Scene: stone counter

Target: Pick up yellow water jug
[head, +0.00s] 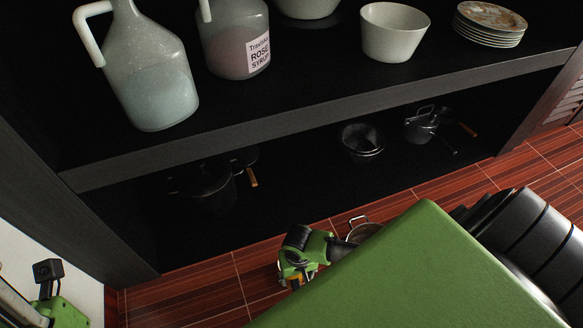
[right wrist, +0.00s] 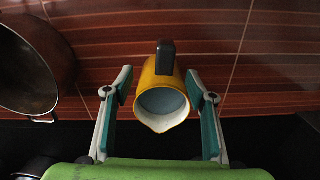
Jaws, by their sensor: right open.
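The yellow water jug (right wrist: 148,80) shows in the right wrist view with its black handle at the top and its pale spout toward me. Pale blue-grey shows inside it. My right gripper (right wrist: 160,78) is open, with one finger on each side of the jug and visible gaps between. In the head view my right gripper (head: 297,276) is low over the red floor and hides most of what is at its fingers. Part of my left arm shows at the lower left edge of the head view; its fingers are out of sight.
A metal pot (right wrist: 30,65) stands left of the jug; a pot (head: 362,230) also shows beside my right arm. The dark shelf (head: 310,108) above holds a big glass jug (head: 150,75), a syrup jug (head: 235,35), a bowl (head: 393,35) and plates (head: 488,28). More pots (head: 205,188) sit underneath.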

